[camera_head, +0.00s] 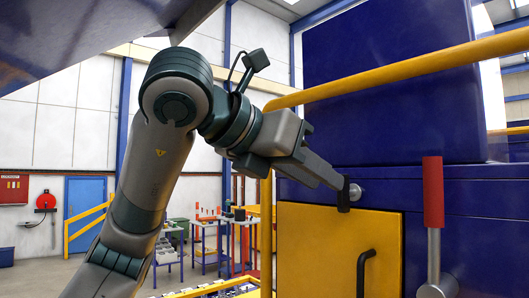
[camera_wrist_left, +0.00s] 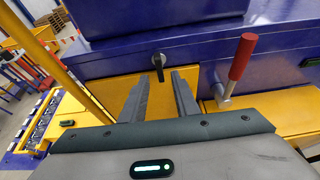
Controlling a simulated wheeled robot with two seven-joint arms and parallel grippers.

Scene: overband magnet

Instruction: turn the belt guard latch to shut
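The latch shows in the left wrist view as a dark knob (camera_wrist_left: 158,61) with a short handle hanging down, on the blue housing at the top edge of the yellow belt guard (camera_wrist_left: 130,88). In the head view the latch (camera_head: 355,192) is a small round metal disc beside a black piece, above the yellow guard panel (camera_head: 325,250). My left gripper (camera_head: 338,184) reaches in from the left, its tips at the latch. In the left wrist view its two fingers (camera_wrist_left: 160,77) are apart, with the handle between their tips in the picture. Contact cannot be told. My right gripper is out of view.
A red-handled lever (camera_head: 433,195) stands right of the latch. A black pull handle (camera_head: 364,270) is on the guard panel. Work tables (camera_head: 210,240) stand far behind.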

